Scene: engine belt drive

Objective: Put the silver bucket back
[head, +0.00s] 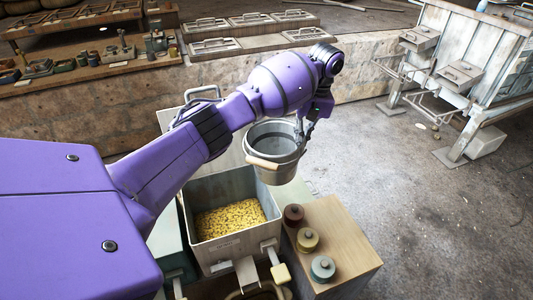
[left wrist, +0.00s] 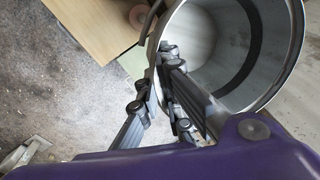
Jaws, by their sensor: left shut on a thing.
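The silver bucket (head: 275,150) is a grey metal pail with a wooden grip on its handle. My left gripper (head: 304,130) is shut on the bucket's rim at its far right side and holds it tilted a little, in the air above the machine. In the left wrist view the bucket (left wrist: 232,50) fills the upper right, and I look into its open mouth; the inside looks empty there. The gripper's fingers (left wrist: 160,88) sit on either side of the bucket wall. My right gripper is not in view.
Below the bucket is a square metal bin (head: 230,222) of yellow grains. To its right, a wooden box top (head: 345,250) carries red, yellow and teal round knobs. A metal rack with drawers (head: 460,75) stands at the right. The concrete floor (head: 420,200) between is clear.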

